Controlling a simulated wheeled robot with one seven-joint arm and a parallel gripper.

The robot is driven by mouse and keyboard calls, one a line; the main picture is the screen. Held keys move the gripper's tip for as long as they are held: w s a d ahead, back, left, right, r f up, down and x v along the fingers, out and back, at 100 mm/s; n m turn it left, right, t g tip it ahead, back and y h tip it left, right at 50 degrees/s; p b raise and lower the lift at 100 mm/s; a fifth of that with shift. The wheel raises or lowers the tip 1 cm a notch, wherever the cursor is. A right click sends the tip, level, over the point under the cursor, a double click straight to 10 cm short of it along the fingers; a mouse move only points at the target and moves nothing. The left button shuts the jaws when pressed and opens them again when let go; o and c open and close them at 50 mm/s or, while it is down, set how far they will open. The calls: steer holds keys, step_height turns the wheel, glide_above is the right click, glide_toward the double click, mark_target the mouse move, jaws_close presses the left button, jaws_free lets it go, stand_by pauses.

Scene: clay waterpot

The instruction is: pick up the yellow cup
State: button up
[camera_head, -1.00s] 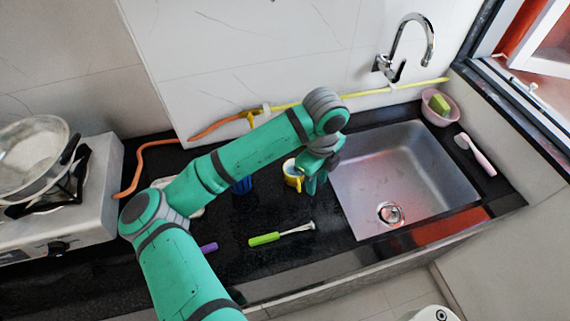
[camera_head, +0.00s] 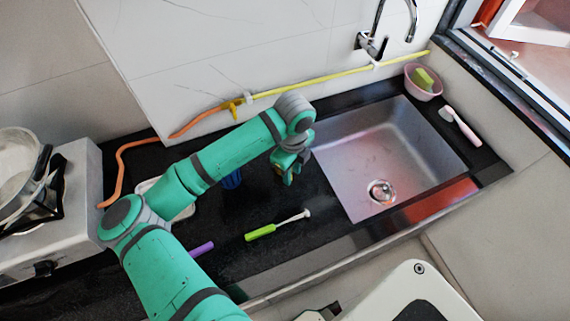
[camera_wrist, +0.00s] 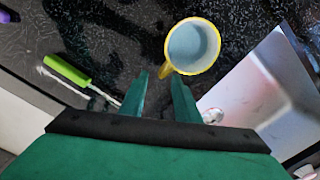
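The yellow cup (camera_wrist: 215,61) stands on the dark counter with its pale blue-grey inside showing in the wrist view. Its yellow handle (camera_wrist: 166,71) points toward my gripper. My gripper (camera_wrist: 160,75) is open, with two green fingers apart and the handle at or just beyond the gap between their tips. I cannot tell whether a finger touches the handle. In the head view my gripper (camera_head: 289,180) hangs over the counter left of the sink and hides most of the cup.
The steel sink (camera_head: 400,150) lies right of my gripper. A green-handled brush (camera_head: 262,232) lies in front on the counter, with a purple-handled item (camera_head: 202,249) to its left. A blue item (camera_head: 232,180) stands close left of my gripper. A yellow-orange hose (camera_head: 300,84) runs along the wall.

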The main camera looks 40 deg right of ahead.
steer(key=shift+f, duration=1.6)
steer(key=shift+w, duration=0.1)
jaws_close()
steer(key=shift+r, duration=0.15)
steer(key=shift+r, duration=0.65)
steer(key=s+a+r, duration=0.3)
steer(key=s+r, duration=0.2)
steer(key=s, duration=0.1)
steer(key=s+a+r, duration=0.2)
steer(key=s+r, duration=0.4)
steer(key=shift+s+a+r, duration=0.25)
steer(key=shift+s+a, duration=0.15)
